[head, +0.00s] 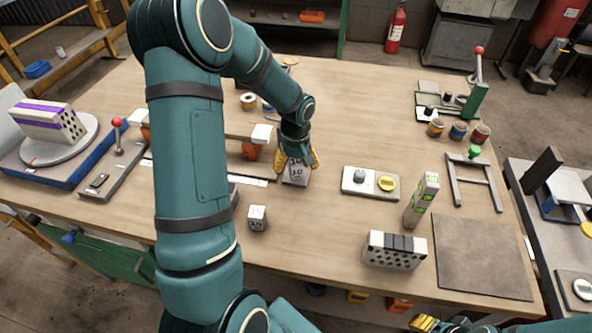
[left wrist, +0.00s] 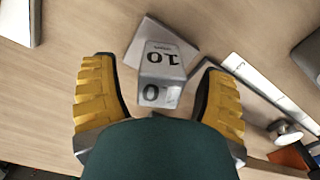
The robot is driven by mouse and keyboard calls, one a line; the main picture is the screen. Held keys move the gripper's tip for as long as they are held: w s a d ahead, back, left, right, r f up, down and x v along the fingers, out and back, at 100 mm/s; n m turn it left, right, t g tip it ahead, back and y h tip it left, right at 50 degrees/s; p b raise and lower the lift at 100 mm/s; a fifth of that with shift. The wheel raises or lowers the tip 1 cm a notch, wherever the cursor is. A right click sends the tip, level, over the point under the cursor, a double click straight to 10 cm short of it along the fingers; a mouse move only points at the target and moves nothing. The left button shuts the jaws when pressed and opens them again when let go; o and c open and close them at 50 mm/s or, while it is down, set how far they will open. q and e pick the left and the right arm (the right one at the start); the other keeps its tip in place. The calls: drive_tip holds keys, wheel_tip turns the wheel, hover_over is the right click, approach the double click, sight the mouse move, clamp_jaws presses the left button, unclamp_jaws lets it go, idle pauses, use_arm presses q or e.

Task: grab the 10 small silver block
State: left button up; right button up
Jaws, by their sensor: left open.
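A small silver-grey block marked 10 (head: 296,178) stands on the wooden table under my left gripper (head: 297,162). In the left wrist view the same block (left wrist: 162,58) shows its printed top and a front face, and a flat grey piece lies beside or under it. The yellow fingers of my left gripper (left wrist: 158,72) are wide apart, one on each side of the block, with gaps between. A second small pale block (head: 257,218) with dark print stands apart, nearer the front. My right gripper (head: 424,323) shows only in part at the bottom edge.
A tray with a grey knob and yellow disc (head: 371,184) lies right of the block. An orange-and-white fixture (head: 252,148) is close on the left. Table between is clear.

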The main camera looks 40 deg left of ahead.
use_arm(q)
drive_tip(key=shift+f, duration=0.3)
clamp_jaws()
drive_tip(key=shift+r, duration=0.1)
